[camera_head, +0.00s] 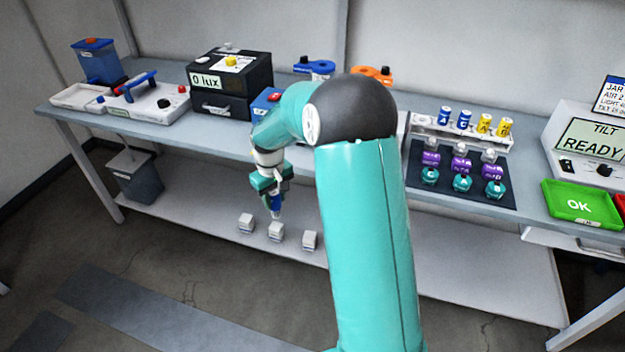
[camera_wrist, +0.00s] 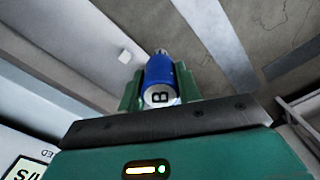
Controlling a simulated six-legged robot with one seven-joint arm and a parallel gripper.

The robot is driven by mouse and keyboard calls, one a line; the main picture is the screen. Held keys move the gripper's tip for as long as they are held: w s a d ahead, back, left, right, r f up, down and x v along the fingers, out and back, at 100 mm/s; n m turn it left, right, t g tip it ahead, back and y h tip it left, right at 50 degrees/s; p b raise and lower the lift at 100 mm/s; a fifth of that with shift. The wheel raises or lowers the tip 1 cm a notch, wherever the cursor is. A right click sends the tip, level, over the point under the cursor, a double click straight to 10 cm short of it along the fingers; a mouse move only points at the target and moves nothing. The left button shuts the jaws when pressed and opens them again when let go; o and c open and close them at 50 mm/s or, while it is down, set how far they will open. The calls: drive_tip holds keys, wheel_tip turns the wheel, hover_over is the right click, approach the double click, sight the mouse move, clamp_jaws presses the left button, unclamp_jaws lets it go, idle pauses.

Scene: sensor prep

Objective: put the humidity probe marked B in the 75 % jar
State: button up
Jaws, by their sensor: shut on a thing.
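The humidity probe marked B (camera_wrist: 160,88) is a blue cylinder with a black B on its pale end cap. My gripper (camera_wrist: 158,92) is shut on it, one green finger on each side. In the head view my gripper (camera_head: 271,186) hangs in front of the bench edge, and the blue probe (camera_head: 276,202) shows below it, over the lower shelf. Three purple-banded jars (camera_head: 461,163) with pale tops stand on a dark mat at the right of the bench, far from my gripper. Their labels are too small to read, so I cannot tell which is the 75 % jar.
A rack (camera_head: 475,134) behind the jars holds blue and yellow cylinders. Teal-topped pieces (camera_head: 461,184) stand in front of the jars. A green OK tray (camera_head: 568,204) and a READY display (camera_head: 590,138) are further right. A black lux box (camera_head: 229,84) is left. Small white blocks (camera_head: 276,232) sit below.

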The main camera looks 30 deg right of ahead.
drive_tip(key=w+a+f+m, duration=0.2)
drive_tip(key=w+a+f, duration=0.1)
drive_tip(key=a, duration=0.6)
drive_tip(key=shift+w+f, duration=0.2)
drive_tip(key=shift+f, duration=0.4)
drive_tip(key=shift+a+r, duration=0.1)
drive_tip(key=shift+r, duration=0.05)
